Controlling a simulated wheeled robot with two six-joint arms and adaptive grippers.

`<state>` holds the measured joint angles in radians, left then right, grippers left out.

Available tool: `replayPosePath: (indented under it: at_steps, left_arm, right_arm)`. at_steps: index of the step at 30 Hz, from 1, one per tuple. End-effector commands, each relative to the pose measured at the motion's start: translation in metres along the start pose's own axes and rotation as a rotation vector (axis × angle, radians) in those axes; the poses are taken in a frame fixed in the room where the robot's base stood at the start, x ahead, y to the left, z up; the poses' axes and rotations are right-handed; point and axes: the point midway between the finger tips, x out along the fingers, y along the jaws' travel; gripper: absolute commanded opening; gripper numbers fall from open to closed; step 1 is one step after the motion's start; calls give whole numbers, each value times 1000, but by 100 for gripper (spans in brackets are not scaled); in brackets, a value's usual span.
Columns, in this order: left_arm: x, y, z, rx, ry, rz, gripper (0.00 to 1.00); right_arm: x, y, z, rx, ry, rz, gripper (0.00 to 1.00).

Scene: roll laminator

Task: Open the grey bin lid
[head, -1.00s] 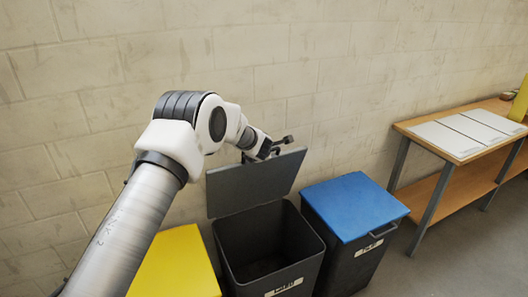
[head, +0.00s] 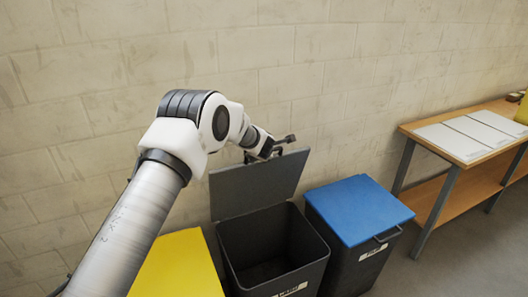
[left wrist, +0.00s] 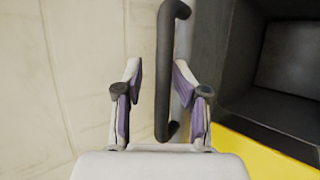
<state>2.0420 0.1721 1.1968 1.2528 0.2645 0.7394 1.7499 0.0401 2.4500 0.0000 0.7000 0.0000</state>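The grey bin lid (head: 258,182) stands raised, leaning back towards the wall behind its bin. The grey bin (head: 262,245) is open and its inside looks empty. My left gripper (head: 280,147) is at the lid's top edge, on its far side and partly hidden. In the left wrist view, the lid's dark bar handle (left wrist: 166,75) lies between the fingers of my left gripper (left wrist: 157,66). The fingers are spread, with a clear gap on the left of the bar. I cannot tell whether the right finger touches it. My right gripper is not in view.
A bin with a closed yellow lid (head: 178,266) stands left of the grey bin, and one with a closed blue lid (head: 358,207) stands right. A wooden table (head: 480,160) with pale sheets stands further right. The wall is close behind the bins.

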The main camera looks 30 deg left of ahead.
Motion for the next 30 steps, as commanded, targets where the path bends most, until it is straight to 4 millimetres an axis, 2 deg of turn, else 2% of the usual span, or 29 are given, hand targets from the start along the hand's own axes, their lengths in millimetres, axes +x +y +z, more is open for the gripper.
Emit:
replayPosePath:
  at_steps: [4, 7, 15, 19, 23, 29, 30]
  left_arm:
    - [-3, 0, 0, 0, 1, -1, 40]
    - [-15, 0, 0, 1, 1, -2, 40]
    - [-82, 0, 1, 2, -2, -1, 40]
    - [-108, 0, 1, 1, -1, 1, 40]
    - [-119, 0, 0, 1, 0, 0, 40]
    - [-120, 0, 0, 0, 0, 0, 40]
    - [-120, 0, 0, 0, 0, 0, 37]
  right_arm:
    - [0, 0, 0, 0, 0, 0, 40]
    - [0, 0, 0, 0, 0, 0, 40]
    - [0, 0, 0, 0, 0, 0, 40]
    - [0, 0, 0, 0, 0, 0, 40]
    - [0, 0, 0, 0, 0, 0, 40]
    - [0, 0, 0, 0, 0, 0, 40]
    - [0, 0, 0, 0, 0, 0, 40]
